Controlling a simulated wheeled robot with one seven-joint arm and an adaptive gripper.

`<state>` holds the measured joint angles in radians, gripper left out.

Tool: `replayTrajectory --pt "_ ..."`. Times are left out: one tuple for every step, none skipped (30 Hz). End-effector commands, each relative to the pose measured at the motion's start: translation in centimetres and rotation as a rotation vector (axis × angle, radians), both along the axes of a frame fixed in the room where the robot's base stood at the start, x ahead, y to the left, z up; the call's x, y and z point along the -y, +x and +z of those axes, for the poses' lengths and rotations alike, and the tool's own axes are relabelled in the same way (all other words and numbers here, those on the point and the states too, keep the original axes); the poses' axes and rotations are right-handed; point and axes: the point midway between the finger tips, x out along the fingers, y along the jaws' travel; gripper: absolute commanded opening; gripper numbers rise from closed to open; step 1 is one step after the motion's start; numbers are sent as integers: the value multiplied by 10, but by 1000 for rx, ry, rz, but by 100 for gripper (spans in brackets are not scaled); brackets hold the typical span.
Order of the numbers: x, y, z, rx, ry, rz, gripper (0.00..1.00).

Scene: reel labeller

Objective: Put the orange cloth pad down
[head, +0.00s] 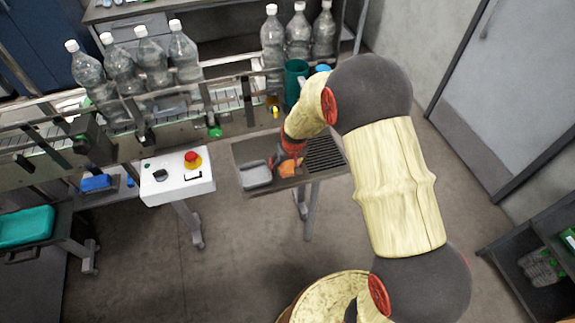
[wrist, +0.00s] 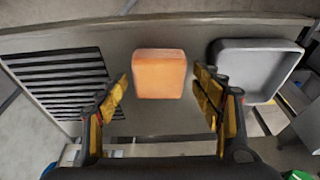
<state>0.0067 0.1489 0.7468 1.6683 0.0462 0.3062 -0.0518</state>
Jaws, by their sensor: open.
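The orange cloth pad (wrist: 159,73) lies flat on the metal side table (wrist: 150,119), between a slatted grille and a grey tray in the wrist view. In the head view the pad (head: 288,168) is partly hidden by my gripper (head: 290,152). My gripper (wrist: 161,92) is open, with one yellow-and-black finger on each side of the pad. Clear gaps show between both fingers and the pad, so neither touches it. Whether the fingertips reach down to the table surface I cannot tell.
The grey tray (wrist: 254,66) sits right of the pad and the slatted grille (wrist: 62,79) left of it in the wrist view. A white control box (head: 177,178) with a red button stands left of the table. Several bottles (head: 155,62) stand on the conveyor behind.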

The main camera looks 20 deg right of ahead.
Motion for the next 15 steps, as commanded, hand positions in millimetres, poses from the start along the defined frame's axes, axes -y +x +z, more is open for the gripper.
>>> replayTrajectory --pt "0 1 9 2 0 0 66" --pt "0 1 13 2 0 0 66" --pt "0 -1 20 6 0 0 66" --pt "0 -3 25 5 0 0 66" --pt "0 -4 32 6 0 0 66" --pt "0 -7 40 6 0 1 66" --pt "1 -9 46 5 0 1 66" --pt "1 -11 53 5 0 1 66" --pt "1 -13 61 5 0 1 66" --pt "1 -15 68 5 0 1 66" --pt "1 -17 74 5 0 1 66" --pt "1 -19 82 5 0 1 66" --pt "1 -21 87 4 0 1 66" --pt "1 -22 92 4 0 1 66" --pt "1 -24 98 4 0 1 66"
